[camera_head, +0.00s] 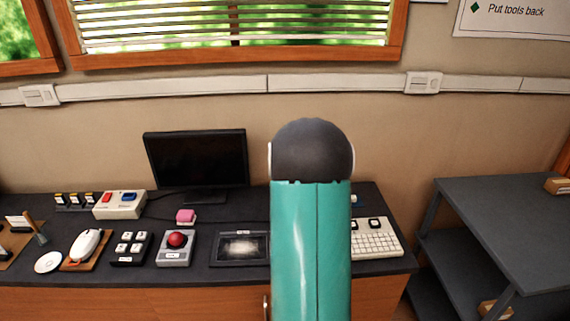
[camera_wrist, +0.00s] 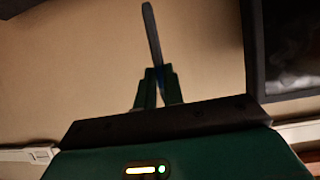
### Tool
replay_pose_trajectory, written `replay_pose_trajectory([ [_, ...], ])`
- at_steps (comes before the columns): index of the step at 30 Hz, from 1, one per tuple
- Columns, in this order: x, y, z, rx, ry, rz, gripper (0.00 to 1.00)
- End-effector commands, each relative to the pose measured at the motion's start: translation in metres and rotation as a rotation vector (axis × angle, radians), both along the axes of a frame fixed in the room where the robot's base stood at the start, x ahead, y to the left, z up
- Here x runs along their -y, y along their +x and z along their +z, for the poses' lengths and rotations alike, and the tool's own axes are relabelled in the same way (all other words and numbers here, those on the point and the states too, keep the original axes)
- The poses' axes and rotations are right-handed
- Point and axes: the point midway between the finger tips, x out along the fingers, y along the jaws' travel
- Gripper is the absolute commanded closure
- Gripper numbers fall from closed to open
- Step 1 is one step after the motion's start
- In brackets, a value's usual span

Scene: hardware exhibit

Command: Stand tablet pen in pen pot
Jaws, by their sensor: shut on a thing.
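In the wrist view my gripper (camera_wrist: 157,76) is shut on a slim dark pen (camera_wrist: 152,35). The pen sticks out past the fingertips, tilted slightly, with its far end clear of anything I can see. A bit of blue shows at the fingers. In the head view my arm hides the gripper and the pen. The drawing tablet (camera_head: 240,261) lies on the desk just left of my arm, with a pale patch on its screen. I cannot make out the pen pot in either view; my arm covers part of the desk.
A grey shelf unit (camera_head: 500,215) stands at right, beyond a gap.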

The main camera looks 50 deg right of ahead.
Motion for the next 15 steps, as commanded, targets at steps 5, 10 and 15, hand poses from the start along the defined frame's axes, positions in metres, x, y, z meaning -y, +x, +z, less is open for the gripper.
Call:
replay_pose_trajectory([
  [5, 0.004, 0.004, 0.008, 0.028, -0.033, 0.031, 1.00],
  [10, 0.004, 0.006, 0.006, 0.034, -0.038, 0.038, 1.00],
  [15, 0.004, 0.006, -0.004, 0.032, -0.037, 0.037, 1.00],
])
